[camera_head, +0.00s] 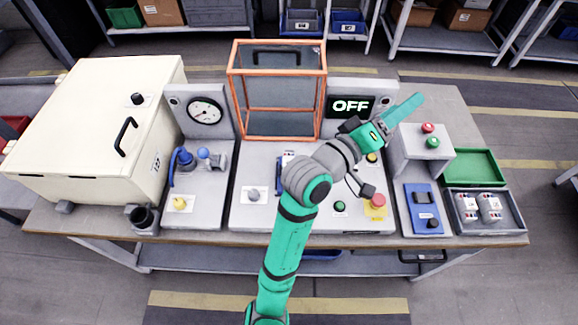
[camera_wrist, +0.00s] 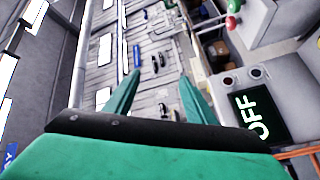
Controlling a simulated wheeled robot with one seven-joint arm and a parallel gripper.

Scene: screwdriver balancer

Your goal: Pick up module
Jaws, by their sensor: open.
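Two small grey parts, which look like modules, lie side by side in a dark grey tray (camera_head: 518,226) at the right end of the bench. One is the left module (camera_head: 467,207), the other the right module (camera_head: 490,206). My gripper (camera_head: 412,103) is raised above the back right of the bench, pointing up and to the right, apart from the tray. In the wrist view my gripper (camera_wrist: 157,85) shows two green fingers spread apart with nothing between them. The modules do not show in the wrist view.
An empty green tray (camera_head: 470,167) lies behind the grey tray. A button box (camera_head: 425,150) and a blue device (camera_head: 424,208) stand left of the trays. An orange-framed cage (camera_head: 278,90), the OFF display (camera_head: 351,106) and a large cream box (camera_head: 80,125) stand further left.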

